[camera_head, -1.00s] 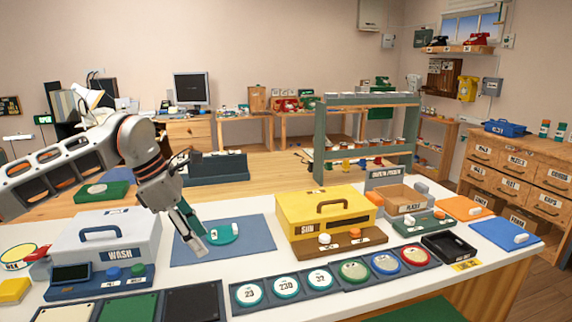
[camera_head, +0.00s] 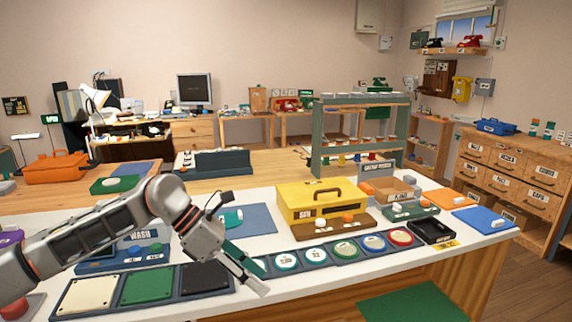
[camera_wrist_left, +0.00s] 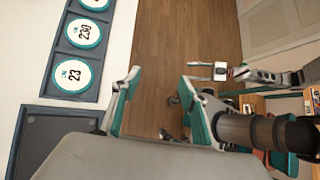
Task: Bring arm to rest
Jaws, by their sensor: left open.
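My left gripper (camera_head: 250,270) hangs over the front edge of the white counter (camera_head: 345,275), next to the row of round dial plates. It is open and empty. In the left wrist view its two teal-padded fingers (camera_wrist_left: 160,100) stand apart with bare floor between them. My left arm reaches across the front left of the counter and covers part of the WASH box (camera_head: 140,238).
A teal disc (camera_head: 231,217) lies on a blue mat (camera_head: 260,220) behind my gripper. The yellow SUN box (camera_head: 310,203) stands to the right. White numbered dials (camera_wrist_left: 72,76) sit in a dark tray beside the fingers. Black, green and cream pads (camera_head: 148,284) lie at the front.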

